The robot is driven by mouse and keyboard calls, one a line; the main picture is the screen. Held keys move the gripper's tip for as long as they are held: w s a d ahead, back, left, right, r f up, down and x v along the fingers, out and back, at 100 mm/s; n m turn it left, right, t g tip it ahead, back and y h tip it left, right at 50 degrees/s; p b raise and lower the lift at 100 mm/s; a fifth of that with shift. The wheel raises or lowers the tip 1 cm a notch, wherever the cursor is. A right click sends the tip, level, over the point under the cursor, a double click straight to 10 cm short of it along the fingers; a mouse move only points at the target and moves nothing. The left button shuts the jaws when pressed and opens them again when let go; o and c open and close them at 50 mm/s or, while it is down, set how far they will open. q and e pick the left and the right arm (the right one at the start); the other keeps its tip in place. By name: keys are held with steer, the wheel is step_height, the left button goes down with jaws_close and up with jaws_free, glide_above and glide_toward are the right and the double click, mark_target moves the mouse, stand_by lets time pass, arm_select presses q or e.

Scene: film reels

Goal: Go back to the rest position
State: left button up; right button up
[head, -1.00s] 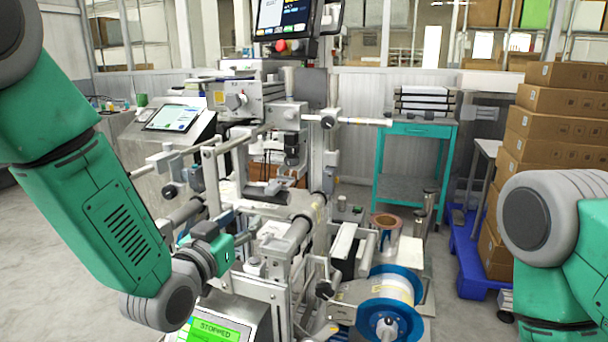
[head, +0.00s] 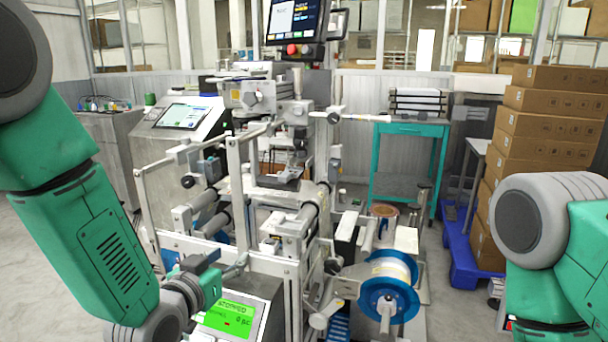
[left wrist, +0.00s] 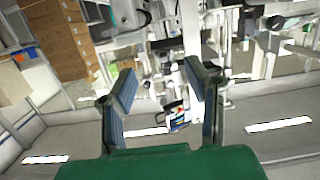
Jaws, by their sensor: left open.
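My left arm comes in from the left of the head view, with its gripper (head: 236,266) in front of the machine's lower left side. In the left wrist view the two fingers of my left gripper (left wrist: 163,88) stand wide apart with nothing between them. The film machine (head: 285,225) fills the middle of the head view. A blue-flanged reel (head: 388,300) sits at its front right. My right arm (head: 550,225) shows at the right edge, and its gripper is outside the picture.
A green-lit screen (head: 228,318) reads "STOPPED" just below my left gripper. Stacked cartons (head: 545,135) stand on a blue pallet (head: 470,258) at right. A teal table (head: 408,130) stands behind the machine. Bare floor shows at left.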

arm_select(q)
steer(key=s+a+f+n+g+y, duration=0.1)
steer(key=s+a+f+g, duration=0.2)
steer(key=s+f, duration=0.5)
steer(key=s+a+f+g+y, duration=0.2)
steer(key=s+a+f+g, duration=0.3)
steer(key=f, duration=0.6)
steer(key=s+a+f+g, duration=0.2)
steer(key=s+f, duration=0.1)
steer(key=s, duration=0.5)
steer(key=s+a+f+n+g+y, duration=0.1)
steer(key=s+f+g, duration=0.1)
steer(key=s, duration=0.6)
steer(key=s+a+f+g, duration=0.2)
steer(key=s+f, duration=0.3)
steer(key=s, duration=0.3)
steer(key=shift+s+a+n+g+y, duration=0.3)
steer(key=shift+g, duration=0.1)
steer(key=shift+w, duration=0.15)
